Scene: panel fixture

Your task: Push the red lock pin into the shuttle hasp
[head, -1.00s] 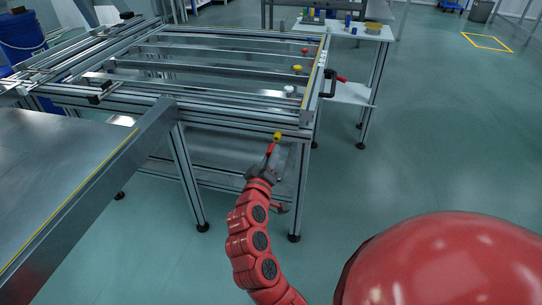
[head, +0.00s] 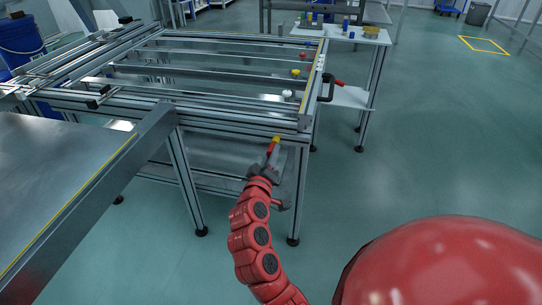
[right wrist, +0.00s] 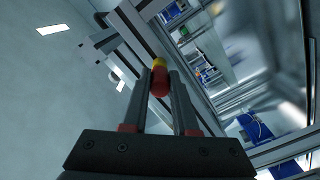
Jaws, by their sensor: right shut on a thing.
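My right gripper (head: 272,152) is at the near right corner of the metal frame, just below its near rail. In the right wrist view, the gripper (right wrist: 163,84) is shut on the red lock pin (right wrist: 160,82). The pin has a yellow end pointing away from me, and this yellow end also shows in the head view. In the head view the pin (head: 271,148) leans up towards the rail. I cannot tell whether its tip touches the rail. I cannot make out the shuttle hasp for certain. My left gripper is out of view.
The aluminium frame (head: 219,117) has white, yellow and red knobs along its right side. A side table (head: 368,36) holds small coloured parts. A metal table (head: 60,165) stands at left. Floor at right is clear.

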